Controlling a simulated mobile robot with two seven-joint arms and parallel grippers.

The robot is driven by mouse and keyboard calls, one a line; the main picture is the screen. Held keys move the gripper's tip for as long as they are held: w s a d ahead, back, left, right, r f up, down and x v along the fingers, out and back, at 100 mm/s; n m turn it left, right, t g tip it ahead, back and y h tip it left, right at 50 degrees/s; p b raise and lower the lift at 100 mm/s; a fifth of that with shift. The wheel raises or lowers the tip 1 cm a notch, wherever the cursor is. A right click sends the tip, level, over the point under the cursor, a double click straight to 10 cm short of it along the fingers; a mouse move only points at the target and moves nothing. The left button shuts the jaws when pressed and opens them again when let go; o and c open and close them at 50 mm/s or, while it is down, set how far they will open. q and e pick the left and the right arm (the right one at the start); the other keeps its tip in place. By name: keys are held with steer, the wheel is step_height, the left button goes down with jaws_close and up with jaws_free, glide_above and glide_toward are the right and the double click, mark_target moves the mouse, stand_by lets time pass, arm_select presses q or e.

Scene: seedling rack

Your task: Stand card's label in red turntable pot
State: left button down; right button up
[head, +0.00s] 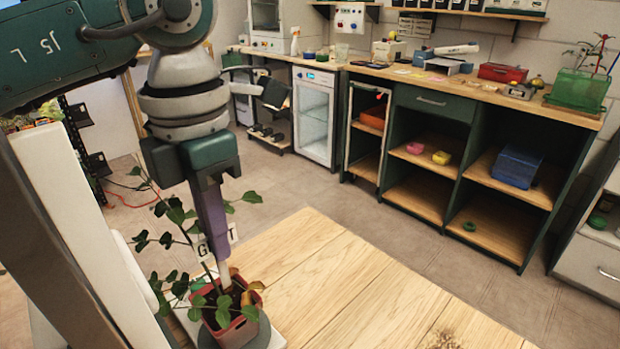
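The red pot (240,331) stands at the bottom of the head view, with dark soil and a leafy green plant. It sits on a pale grey turntable (271,340), of which only part shows. My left gripper (218,256) points down over the pot, its purple fingers seen edge-on and overlapping. It appears shut on the card's label (232,234), a white card with black letters showing on both sides of the fingers. The middle of the card is hidden. A pale strip below the fingertips reaches down among the leaves; its lower end is hidden. My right gripper is out of view.
The wooden table (345,290) is clear right of the pot. Leaves (176,214) stick up close around my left gripper. Beyond the floor (300,200) stand a green cabinet (430,170) with a cluttered wooden top and a small glass-door fridge (315,118).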

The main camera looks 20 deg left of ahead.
mark_target(228, 286)
arm_select(q)
steer(key=shift+f+b, duration=3.8)
steer(key=shift+f, duration=1)
steer(key=c, duration=1.5)
jaws_free()
steer(key=shift+c, duration=0.2)
steer(key=o, duration=0.5)
steer(key=shift+o, duration=0.2)
steer(key=shift+r, duration=0.15)
step_height(228, 286, up, 10)
steer(key=shift+f, duration=0.15)
